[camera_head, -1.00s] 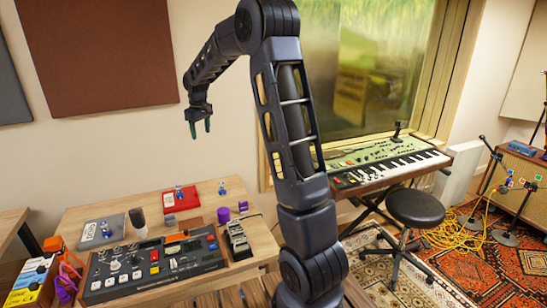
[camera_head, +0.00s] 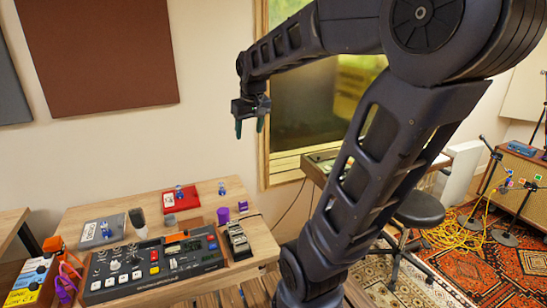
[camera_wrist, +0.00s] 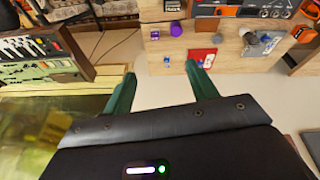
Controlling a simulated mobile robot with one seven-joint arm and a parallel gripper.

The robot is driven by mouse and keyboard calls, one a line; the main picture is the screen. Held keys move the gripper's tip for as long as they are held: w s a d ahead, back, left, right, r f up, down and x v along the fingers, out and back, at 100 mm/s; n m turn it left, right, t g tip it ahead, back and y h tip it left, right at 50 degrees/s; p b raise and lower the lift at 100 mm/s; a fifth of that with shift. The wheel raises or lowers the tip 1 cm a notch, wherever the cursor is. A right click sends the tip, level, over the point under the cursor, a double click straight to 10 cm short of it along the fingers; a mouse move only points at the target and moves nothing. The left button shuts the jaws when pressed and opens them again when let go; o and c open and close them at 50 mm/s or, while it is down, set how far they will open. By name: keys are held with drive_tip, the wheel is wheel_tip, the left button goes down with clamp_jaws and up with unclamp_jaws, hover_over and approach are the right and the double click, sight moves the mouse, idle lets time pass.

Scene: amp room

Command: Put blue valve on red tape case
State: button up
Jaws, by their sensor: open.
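The red tape case (camera_head: 181,200) lies flat near the back of the wooden table, with a small blue valve (camera_head: 179,192) on it. Another blue valve (camera_head: 222,188) stands on bare wood to its right. A third blue valve (camera_head: 106,230) is on a grey case (camera_head: 98,232) at the left. My gripper (camera_head: 250,128) is open and empty, high above the table's back right side, apart from all of them. In the wrist view my fingers (camera_wrist: 161,82) are spread, and the red tape case (camera_wrist: 203,56) shows partly behind one finger.
A mixer (camera_head: 155,267) fills the table's front. A dark cylinder (camera_head: 139,222), purple items (camera_head: 223,215) and a pedal (camera_head: 238,241) stand around it. A keyboard (camera_head: 320,165) and a stool (camera_head: 420,208) are to the right, partly behind my arm. The air around my gripper is clear.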

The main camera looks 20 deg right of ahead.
drive_tip(key=s+d+f+m, duration=0.1)
drive_tip(key=s+f, duration=0.1)
drive_tip(key=s, duration=0.4)
drive_tip(key=s+d+f+m+t, duration=0.1)
drive_tip(key=s+f, duration=0.1)
drive_tip(key=s, duration=0.5)
drive_tip(key=shift+s+d+f, duration=0.15)
drive_tip(key=shift+s+d, duration=0.1)
drive_tip(key=shift+d, duration=0.05)
